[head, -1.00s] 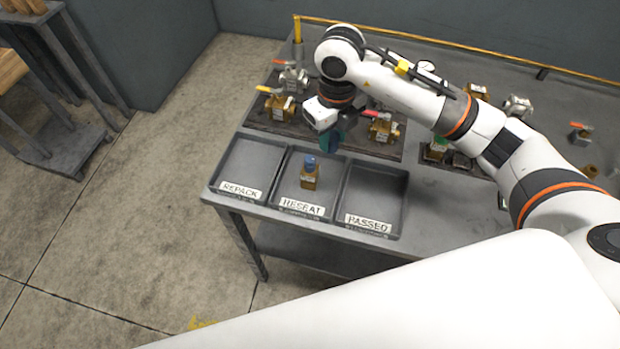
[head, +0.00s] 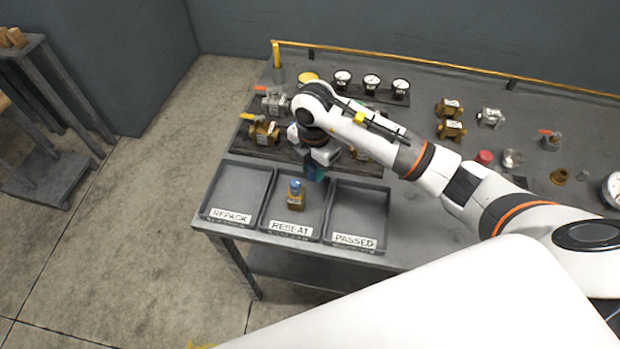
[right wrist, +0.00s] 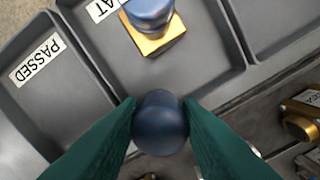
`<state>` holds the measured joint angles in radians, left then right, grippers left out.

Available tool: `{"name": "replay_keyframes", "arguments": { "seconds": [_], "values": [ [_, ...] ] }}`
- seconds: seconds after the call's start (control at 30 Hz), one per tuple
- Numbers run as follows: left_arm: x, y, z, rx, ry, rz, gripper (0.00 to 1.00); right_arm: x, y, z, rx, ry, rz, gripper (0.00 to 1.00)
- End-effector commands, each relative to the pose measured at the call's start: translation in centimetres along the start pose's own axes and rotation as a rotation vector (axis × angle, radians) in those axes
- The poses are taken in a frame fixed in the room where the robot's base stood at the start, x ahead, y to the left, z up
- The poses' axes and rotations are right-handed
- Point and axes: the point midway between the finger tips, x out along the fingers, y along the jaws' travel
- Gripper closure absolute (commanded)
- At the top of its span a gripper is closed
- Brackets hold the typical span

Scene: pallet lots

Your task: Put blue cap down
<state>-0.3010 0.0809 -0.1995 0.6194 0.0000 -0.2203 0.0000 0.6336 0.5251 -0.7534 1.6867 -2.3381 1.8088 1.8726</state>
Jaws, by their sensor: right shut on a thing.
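My right gripper (head: 315,174) hangs above the back right part of the RESEAT tray (head: 268,222). In the right wrist view its green fingers (right wrist: 160,118) are shut on a dark blue rounded cap (right wrist: 160,125). The cap is held between the fingertips, above the tray's back side. A brass block (head: 291,202) with a blue top (head: 295,185) stands upright in the RESEAT tray; it also shows at the top of the right wrist view (right wrist: 158,44). My left gripper is not in view.
The REPACK tray (head: 205,205) on the left and the PASSED tray (head: 384,215) on the right look empty. Brass valves (head: 264,132) stand on a dark mat behind the trays. Gauges (head: 371,83) stand farther back, and a red cap (head: 484,157) is to the right.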

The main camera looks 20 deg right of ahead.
Motion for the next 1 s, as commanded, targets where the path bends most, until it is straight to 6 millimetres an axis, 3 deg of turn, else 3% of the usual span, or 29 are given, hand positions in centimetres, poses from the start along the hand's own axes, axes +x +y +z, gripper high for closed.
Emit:
{"name": "replay_keyframes", "arguments": {
  "seconds": [0.33, 0.77, 0.8, 1.0],
  "values": [
    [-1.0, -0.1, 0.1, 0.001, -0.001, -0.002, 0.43, 4.0, 0.0, 0.0, 0.000, -0.001, 0.002, 0.91],
    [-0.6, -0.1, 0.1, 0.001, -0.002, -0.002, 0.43, 4.9, 0.0, 0.0, -0.002, 0.001, -0.001, 0.91],
    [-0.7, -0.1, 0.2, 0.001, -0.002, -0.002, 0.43, 4.8, 0.0, 0.0, -0.002, 0.001, -0.001, 0.62],
    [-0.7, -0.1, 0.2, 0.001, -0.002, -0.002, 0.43, 4.8, 0.0, 0.0, -0.002, 0.001, -0.001, 0.60]
  ]
}}
